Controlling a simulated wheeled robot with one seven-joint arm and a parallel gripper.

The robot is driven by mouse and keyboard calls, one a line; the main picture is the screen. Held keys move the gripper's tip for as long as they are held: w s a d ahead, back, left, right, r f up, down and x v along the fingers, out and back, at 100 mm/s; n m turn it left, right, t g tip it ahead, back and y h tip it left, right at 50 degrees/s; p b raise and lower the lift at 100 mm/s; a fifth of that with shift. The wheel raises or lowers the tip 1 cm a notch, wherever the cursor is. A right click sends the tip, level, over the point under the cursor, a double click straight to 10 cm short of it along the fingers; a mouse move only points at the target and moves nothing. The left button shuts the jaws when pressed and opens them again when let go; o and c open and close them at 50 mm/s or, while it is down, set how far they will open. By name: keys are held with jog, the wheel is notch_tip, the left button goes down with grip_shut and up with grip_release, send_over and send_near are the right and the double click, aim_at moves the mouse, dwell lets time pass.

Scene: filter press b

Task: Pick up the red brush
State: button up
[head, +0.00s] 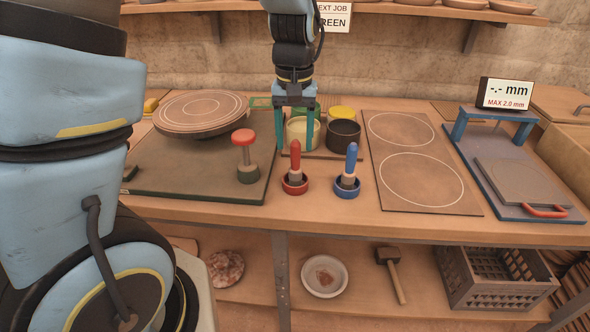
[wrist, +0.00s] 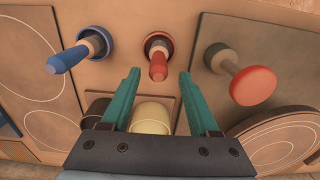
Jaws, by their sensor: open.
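The red brush (head: 295,162) stands upright, handle up, in a red round holder (head: 295,187) near the front of the workbench. In the wrist view the red brush (wrist: 158,64) shows between and beyond my fingertips, with nothing touching it. My gripper (head: 296,146) is open and empty, with two teal fingers pointing down. In the head view it appears just behind and above the red brush. My gripper also shows at the bottom of the wrist view (wrist: 160,72).
A blue brush (head: 351,162) stands in a blue holder to the right. A red-topped stamp-like tool (head: 244,150) stands to the left on a dark board (head: 155,180). Several pots, including a black one (head: 343,135), stand behind. A board with white circles (head: 400,200) lies right.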

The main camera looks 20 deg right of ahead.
aim_at(296, 169)
jog(key=f, duration=0.1)
jog(key=s+f+p, duration=0.1)
jog(key=f, duration=0.1)
jog(key=shift+a+f, duration=0.1)
jog(key=shift+f, duration=0.8)
jog(key=shift+c, duration=0.3)
grip_shut()
